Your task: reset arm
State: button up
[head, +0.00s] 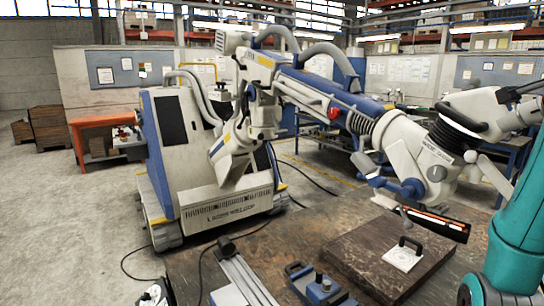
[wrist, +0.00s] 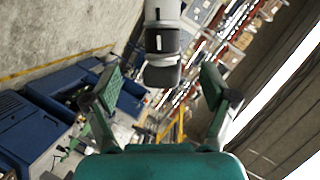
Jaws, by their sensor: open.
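In the head view, my gripper's fingers are not visible.
The dark slab (head: 350,250) carries a white plate (head: 403,258) with a black handle. Blue fixtures (head: 320,288) and a metal rail (head: 240,275) are in front. An orange table (head: 95,122) stands at the left.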

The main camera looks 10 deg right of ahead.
jog(key=w+a+f+n+t+y, duration=0.15)
jog(key=w+f, duration=0.25)
jog(key=f, duration=0.5)
jog(key=w+a+f+n, duration=0.2)
jog(key=w+f+n, duration=0.1)
jog(key=f, duration=0.6)
jog(key=w+a+f+n+t, duration=0.1)
jog(key=w+a+f+n, duration=0.2)
jog(key=f, duration=0.7)
jog(key=s+a+f+n+t+y, duration=0.1)
jog(key=a+f+n, duration=0.1)
jog(key=a+f, duration=0.35)
jog(key=s+a+f+n+t+y, duration=0.1)
jog(key=a+f+n, duration=0.1)
jog(key=f, duration=0.7)
jog(key=a+f+n+t+y, duration=0.1)
jog(key=a+f+n+y, duration=0.1)
jog(key=a+f, duration=0.35)
jog(key=s+a+f+n+y, duration=0.4)
jog(key=s+a+f+n, duration=0.2)
jog(key=s+a+f, duration=0.9)
jog(key=s+a+r+n+y, duration=0.1)
jog(key=s+a+n, duration=0.1)
jog(key=s, duration=1.1)
jog(key=s+a+r+n+t+y, duration=0.1)
jog(key=s+a, duration=0.3)
jog(key=s, duration=1)
jog(key=shift+s+n+y, duration=0.15)
jog(key=shift+n+y, duration=0.3)
jog(key=shift+n, duration=0.1)
